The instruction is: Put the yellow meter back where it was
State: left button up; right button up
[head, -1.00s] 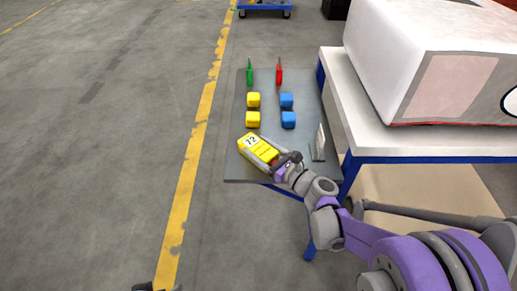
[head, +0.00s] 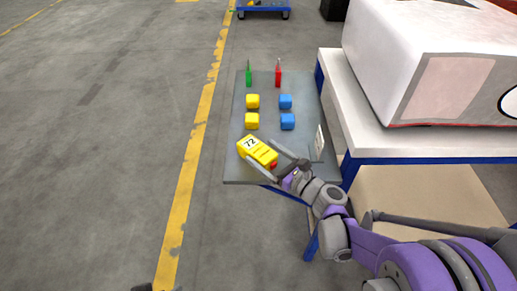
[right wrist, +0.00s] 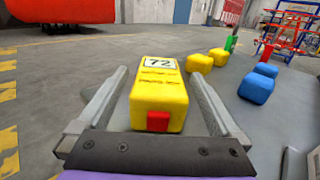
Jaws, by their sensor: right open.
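The yellow meter (head: 256,150), marked 72 and with a red part at its near end, lies tilted at the front of the grey tabletop (head: 238,176). My right gripper (head: 263,154) is open, with one finger on each side of the meter. In the right wrist view the meter (right wrist: 160,97) lies between the two spread fingers, with a visible gap on each side near its base. A dark sliver at the bottom edge of the head view may be my left gripper; its state is not clear.
Yellow blocks (head: 252,121) and blue blocks (head: 287,121) stand further back, with a green item (head: 249,77) and a red item (head: 278,77) behind. A thin upright plate (head: 319,143) stands right of my gripper. A white table (head: 400,142) adjoins on the right.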

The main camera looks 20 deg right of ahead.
jog(key=v, duration=0.9)
jog(key=s+a+f+n+g+h, duration=0.2)
jog(key=s+a+f+n+g, duration=0.65)
jog(key=n, duration=0.65)
jog(key=s+d+n+g+h, duration=0.1)
jog(key=s+d+n+h, duration=0.1)
jog(key=s+n, duration=0.3)
jog(key=s+d+f+n+g+h, duration=0.1)
jog(key=s+d+n+h, duration=0.2)
jog(key=n, duration=0.7)
jog(key=shift+s+d+g+h, duration=0.25)
jog(key=shift+s+g+h, duration=0.1)
jog(key=shift+s+h, duration=0.6)
